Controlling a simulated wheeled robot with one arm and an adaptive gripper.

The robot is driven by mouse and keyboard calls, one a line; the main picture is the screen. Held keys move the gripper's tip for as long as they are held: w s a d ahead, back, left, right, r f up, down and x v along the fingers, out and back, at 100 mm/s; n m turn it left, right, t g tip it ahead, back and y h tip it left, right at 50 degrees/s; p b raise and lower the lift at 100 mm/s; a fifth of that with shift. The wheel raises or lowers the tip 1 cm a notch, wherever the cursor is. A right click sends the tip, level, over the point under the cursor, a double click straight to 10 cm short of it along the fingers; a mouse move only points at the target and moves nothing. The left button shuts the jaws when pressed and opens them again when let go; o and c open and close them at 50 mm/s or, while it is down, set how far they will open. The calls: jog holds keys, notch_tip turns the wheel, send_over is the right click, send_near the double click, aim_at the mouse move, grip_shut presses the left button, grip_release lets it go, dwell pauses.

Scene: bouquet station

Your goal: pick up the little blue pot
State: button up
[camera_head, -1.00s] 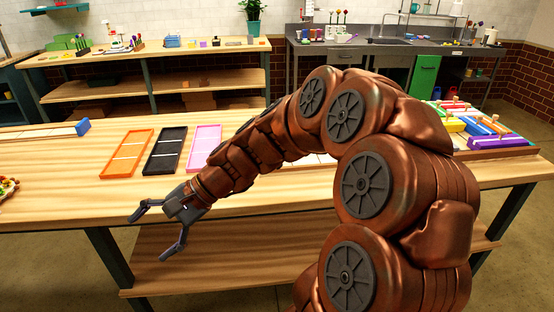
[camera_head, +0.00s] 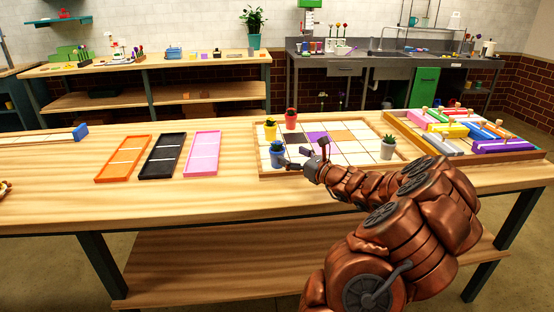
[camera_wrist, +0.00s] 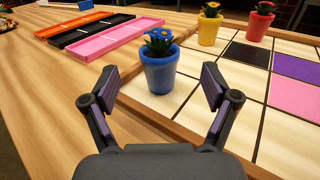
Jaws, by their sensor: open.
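The little blue pot (camera_head: 277,158) holds a plant and stands upright at the near left corner of the tiled board (camera_head: 352,164). In the wrist view the blue pot (camera_wrist: 159,72) has blue flowers and stands just ahead, centred between the spread fingers. My gripper (camera_head: 304,157) is open and empty at the right of the pot; it also shows open in the wrist view (camera_wrist: 160,92). The fingers do not appear to touch the pot.
Orange (camera_head: 126,158), black (camera_head: 163,158) and pink (camera_head: 202,154) trays lie left. A crate of coloured blocks (camera_head: 480,155) is at the far right.

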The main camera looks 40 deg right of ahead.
aim_at(280, 149)
jog(key=shift+w+d+r+p, duration=0.1)
jog(key=shift+w+p, duration=0.3)
jog(key=shift+w, duration=3.25)
jog(key=c, duration=1.6)
